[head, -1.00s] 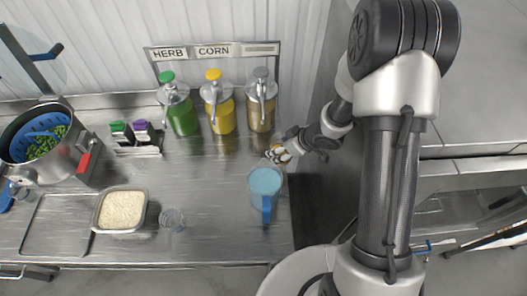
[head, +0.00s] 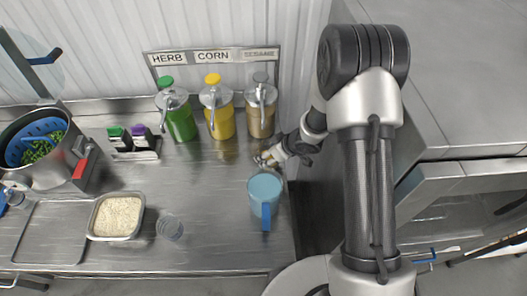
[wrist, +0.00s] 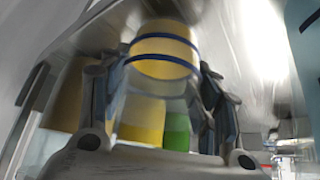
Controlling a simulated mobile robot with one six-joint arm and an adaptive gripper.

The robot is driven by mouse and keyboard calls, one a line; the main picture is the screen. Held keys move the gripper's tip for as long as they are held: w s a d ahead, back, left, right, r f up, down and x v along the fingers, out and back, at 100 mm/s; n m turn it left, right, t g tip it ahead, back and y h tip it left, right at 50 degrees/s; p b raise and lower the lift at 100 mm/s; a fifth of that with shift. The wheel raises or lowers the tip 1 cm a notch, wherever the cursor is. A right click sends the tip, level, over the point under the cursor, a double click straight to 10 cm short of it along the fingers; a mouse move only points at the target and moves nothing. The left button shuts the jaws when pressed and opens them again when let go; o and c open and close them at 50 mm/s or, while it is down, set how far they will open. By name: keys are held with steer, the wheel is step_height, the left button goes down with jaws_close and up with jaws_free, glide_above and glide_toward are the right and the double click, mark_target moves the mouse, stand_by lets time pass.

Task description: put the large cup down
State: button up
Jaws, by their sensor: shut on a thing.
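My gripper (head: 268,158) is at the right of the steel counter, just behind the light-blue jug and in front of the sesame dispenser. In the wrist view its two fingers (wrist: 165,88) are closed around a cup (wrist: 165,55) with two dark blue bands. I take this for the large cup; it looks yellowish, perhaps from the dispensers seen through it. In the head view the held cup is small and mostly hidden by the gripper. I cannot tell whether its base touches the counter. A small clear cup (head: 170,227) stands apart, right of the rice tub.
The light-blue jug (head: 265,188) with a blue handle stands close in front of my gripper. Herb (head: 181,122), corn (head: 221,122) and sesame (head: 261,118) dispensers line the back. A rice tub (head: 93,216) and a steel pot (head: 72,150) are at left. The middle counter is clear.

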mark_target(263, 152)
steer(key=shift+w+a, duration=0.8)
steer(key=shift+a, duration=0.1)
steer(key=shift+w+a+f, duration=0.15)
steer(key=shift+w+a, duration=0.05)
steer(key=shift+d+f+b, duration=0.1)
steer(key=shift+f+b, duration=0.2)
steer(key=shift+f, duration=0.2)
steer(key=shift+s, duration=0.1)
steer(key=shift+f, duration=0.15)
steer(key=o, duration=1.2)
steer(key=shift+o, duration=0.2)
